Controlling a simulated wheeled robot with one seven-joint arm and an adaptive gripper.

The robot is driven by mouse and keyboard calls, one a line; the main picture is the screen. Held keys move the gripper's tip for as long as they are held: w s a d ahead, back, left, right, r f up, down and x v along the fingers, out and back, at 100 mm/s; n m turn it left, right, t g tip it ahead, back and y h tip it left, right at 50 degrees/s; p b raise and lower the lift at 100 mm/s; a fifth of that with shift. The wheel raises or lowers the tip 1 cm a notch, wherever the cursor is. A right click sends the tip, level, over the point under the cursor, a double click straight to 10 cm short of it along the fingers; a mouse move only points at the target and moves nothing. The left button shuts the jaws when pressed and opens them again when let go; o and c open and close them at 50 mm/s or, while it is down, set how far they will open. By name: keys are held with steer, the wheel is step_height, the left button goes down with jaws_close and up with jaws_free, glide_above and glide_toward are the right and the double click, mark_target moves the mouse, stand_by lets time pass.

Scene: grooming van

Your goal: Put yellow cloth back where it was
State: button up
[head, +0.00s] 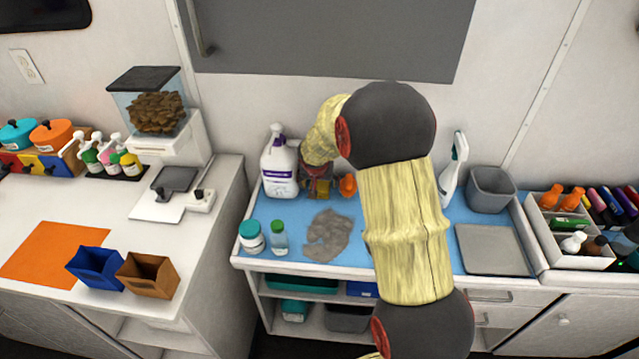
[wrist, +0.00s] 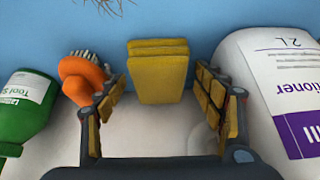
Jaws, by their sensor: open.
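The yellow cloth (wrist: 158,72) shows in the wrist view as a folded, layered block, straight ahead of my gripper. My gripper (wrist: 161,88) is open, with one finger to the left of the cloth and one to the right. Gaps show between the cloth and both fingers, so it is not clamped. In the head view my gripper (head: 318,188) points down at the back of the blue mat (head: 375,205), just right of a white jug (head: 280,165). I cannot clearly tell the cloth from my gripper there.
An orange brush (wrist: 82,75) is close by my left finger and a green bottle (wrist: 25,105) lies beyond it. The jug (wrist: 280,85) is close on the right in the wrist view.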

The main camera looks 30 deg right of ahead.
steer(key=shift+r+p, duration=0.3)
steer(key=shift+r, duration=0.05)
steer(key=s+a+r+n+p, duration=0.1)
steer(key=s+a+r, duration=0.3)
steer(key=s+r, duration=0.35)
steer(key=s+a+r+n+y+p, duration=0.1)
steer(key=s+a+r, duration=0.2)
steer(key=s+r, duration=0.4)
steer(key=s+a+r+n+p, duration=0.1)
steer(key=s+a+r+p, duration=0.1)
steer(key=s+a+r, duration=0.5)
steer(key=s+a+r+n+y, duration=0.1)
steer(key=s+a+r+n, duration=0.1)
steer(key=s, duration=0.6)
steer(key=s+a+r+n+y, duration=0.1)
steer(key=s+a+r, duration=0.1)
steer(key=s, duration=0.6)
steer(key=shift+s+a+n+t, duration=0.3)
steer(key=shift+s+a+n, duration=0.05)
steer(key=shift+a+n, duration=0.05)
